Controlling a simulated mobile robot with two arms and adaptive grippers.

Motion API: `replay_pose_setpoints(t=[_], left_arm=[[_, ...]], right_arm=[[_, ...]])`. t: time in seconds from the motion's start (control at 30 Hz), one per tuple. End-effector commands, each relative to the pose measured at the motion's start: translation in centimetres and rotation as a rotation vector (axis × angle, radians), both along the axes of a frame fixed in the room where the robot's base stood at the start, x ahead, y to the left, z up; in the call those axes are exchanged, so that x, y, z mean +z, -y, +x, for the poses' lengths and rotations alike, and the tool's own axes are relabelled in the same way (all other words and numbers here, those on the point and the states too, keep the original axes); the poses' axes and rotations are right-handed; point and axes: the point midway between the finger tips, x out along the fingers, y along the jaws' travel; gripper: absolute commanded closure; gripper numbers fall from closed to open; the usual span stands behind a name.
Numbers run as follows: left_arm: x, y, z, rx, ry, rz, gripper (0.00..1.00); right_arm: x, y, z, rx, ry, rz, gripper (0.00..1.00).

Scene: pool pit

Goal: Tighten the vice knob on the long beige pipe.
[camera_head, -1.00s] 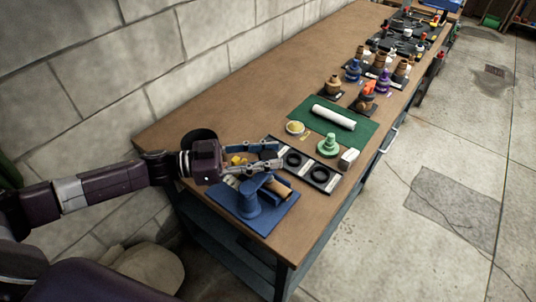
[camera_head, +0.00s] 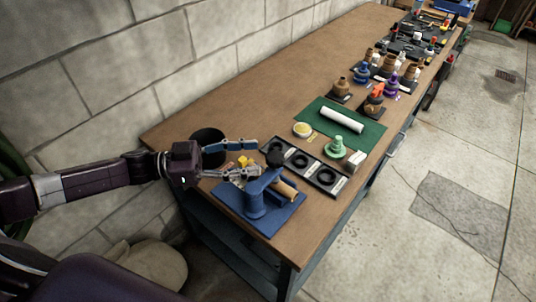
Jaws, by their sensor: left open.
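A blue vice (camera_head: 254,198) stands on a blue mat (camera_head: 283,218) at the near end of the workbench. A short beige pipe (camera_head: 285,189) lies in it. The lower finger covers part of the area behind the vice. My right gripper is out of view.
A black tray (camera_head: 326,177) with dark rings is right behind the vice. A green mat (camera_head: 315,115) holds a white roll (camera_head: 340,120). Several fittings stand farther back.

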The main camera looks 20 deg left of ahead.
Motion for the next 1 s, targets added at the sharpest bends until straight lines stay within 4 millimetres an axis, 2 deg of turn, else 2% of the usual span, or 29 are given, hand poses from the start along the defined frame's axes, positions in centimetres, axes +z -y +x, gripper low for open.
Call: replay_pose_setpoints(t=[0.1, 0.33, 1.0], left_arm=[[-0.1, -2.3, -1.1, 0.002, -0.003, 0.004, 0.51], [0.0, -4.6, -2.2, 0.001, 0.0, 0.0, 0.51], [0.0, -4.8, -2.3, 0.0, 0.0, -0.001, 0.51]], right_arm=[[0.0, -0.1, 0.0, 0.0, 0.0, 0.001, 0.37], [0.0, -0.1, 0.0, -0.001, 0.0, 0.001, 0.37], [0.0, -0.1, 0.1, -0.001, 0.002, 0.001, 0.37]])
